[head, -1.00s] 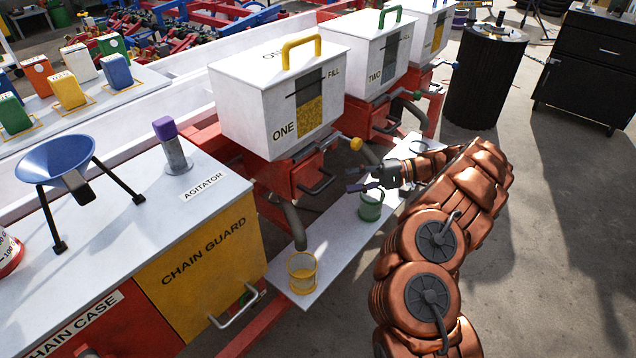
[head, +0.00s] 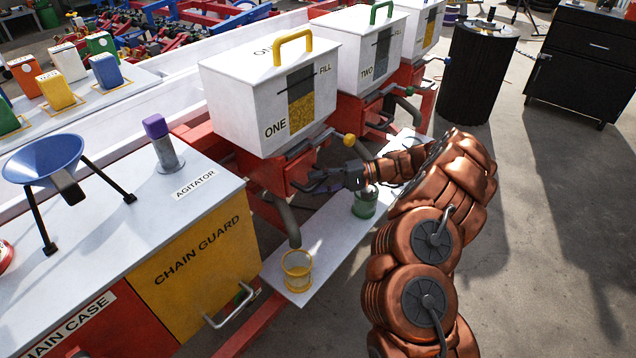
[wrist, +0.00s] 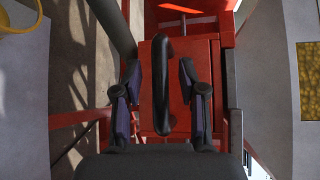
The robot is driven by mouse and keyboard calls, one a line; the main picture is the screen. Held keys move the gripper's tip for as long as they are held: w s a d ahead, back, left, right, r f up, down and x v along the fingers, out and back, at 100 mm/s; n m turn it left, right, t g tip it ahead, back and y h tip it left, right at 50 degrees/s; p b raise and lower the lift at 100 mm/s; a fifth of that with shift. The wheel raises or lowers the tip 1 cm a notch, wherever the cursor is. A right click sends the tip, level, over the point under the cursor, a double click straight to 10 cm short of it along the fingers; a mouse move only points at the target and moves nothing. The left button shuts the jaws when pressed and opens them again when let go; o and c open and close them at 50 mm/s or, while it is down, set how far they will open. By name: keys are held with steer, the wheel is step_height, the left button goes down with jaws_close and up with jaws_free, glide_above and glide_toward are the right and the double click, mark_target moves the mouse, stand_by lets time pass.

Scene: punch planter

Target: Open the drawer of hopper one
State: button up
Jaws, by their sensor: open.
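Hopper one (head: 245,105) is a white box with a yellow top handle, a level window and the label ONE. Under it is a red drawer (head: 271,173), whose red front (wrist: 205,62) fills the middle of the wrist view. A black bar handle (wrist: 161,70) runs upright on that front in the wrist view. My gripper (head: 310,182) is at the drawer front in the head view. In the wrist view, its open dark fingers (wrist: 160,92) stand one on each side of the handle, with gaps. The drawer looks closed.
A yellow knob (head: 349,140) sticks out just above my wrist. A grey pipe (head: 289,222) curves down over a yellow cup (head: 297,268) on the white shelf (head: 325,240). A green cup (head: 364,203) stands below my wrist. Hopper two (head: 362,60) is behind, to the right.

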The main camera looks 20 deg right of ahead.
jaws_close()
stand_by(0.4)
